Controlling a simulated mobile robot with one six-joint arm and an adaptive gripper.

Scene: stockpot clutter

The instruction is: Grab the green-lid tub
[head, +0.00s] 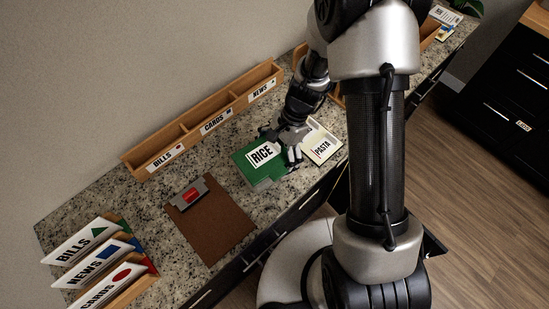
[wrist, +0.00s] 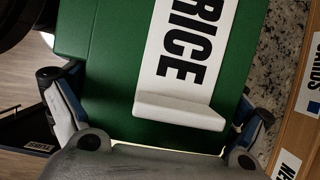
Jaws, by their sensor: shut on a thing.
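The green-lid tub (head: 246,168) stands on the granite counter in the head view, with a white label reading RICE. It fills most of the wrist view (wrist: 105,40), with the white label strip and a white raised bar on its green top. My gripper (head: 290,152) is at the tub's right side in the head view. In the wrist view my gripper (wrist: 160,100) has one finger on each side of the green tub and is shut on it. The tub's underside is hidden, so I cannot tell whether it is lifted.
A pale PASTA tub (head: 322,146) sits close on the right of the green tub. A brown clipboard (head: 212,222) lies to the left. A wooden sorter (head: 190,128) labelled BILLS, CARDS and NEWS runs along the wall. Labelled white panels (head: 85,242) stand at the counter's left end.

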